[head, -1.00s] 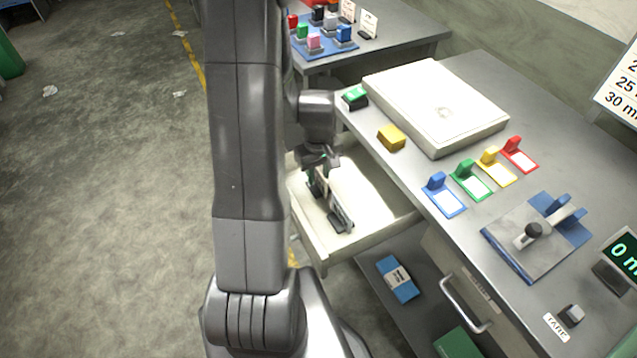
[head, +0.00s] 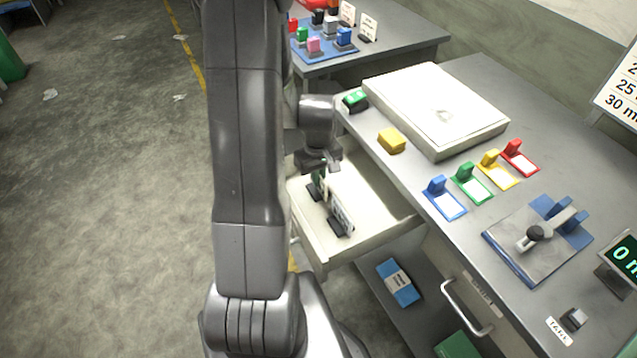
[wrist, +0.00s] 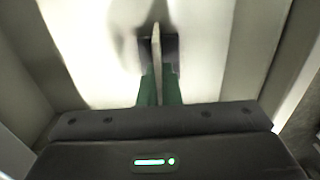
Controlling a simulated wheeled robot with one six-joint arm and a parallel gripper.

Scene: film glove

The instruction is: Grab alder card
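An open pale drawer (head: 375,222) under the counter holds two small upright cards in dark bases. The nearer card (head: 342,214) stands apart from my gripper, in front of it. My gripper (head: 319,178) reaches down into the drawer at the farther card (head: 322,190). In the wrist view its green fingertips (wrist: 159,88) lie close along both sides of that thin card (wrist: 156,48), seen edge-on, and look shut on it. The card is upright, with its dark base (wrist: 171,48) below. The writing on the cards is not readable, so I cannot tell which is alder.
The counter carries a large white box (head: 436,105), a yellow block (head: 391,140), several coloured tag holders (head: 445,197) and a blue-grey lever device (head: 537,237). The drawer walls surround my gripper closely. A blue packet (head: 398,281) lies on the lower shelf.

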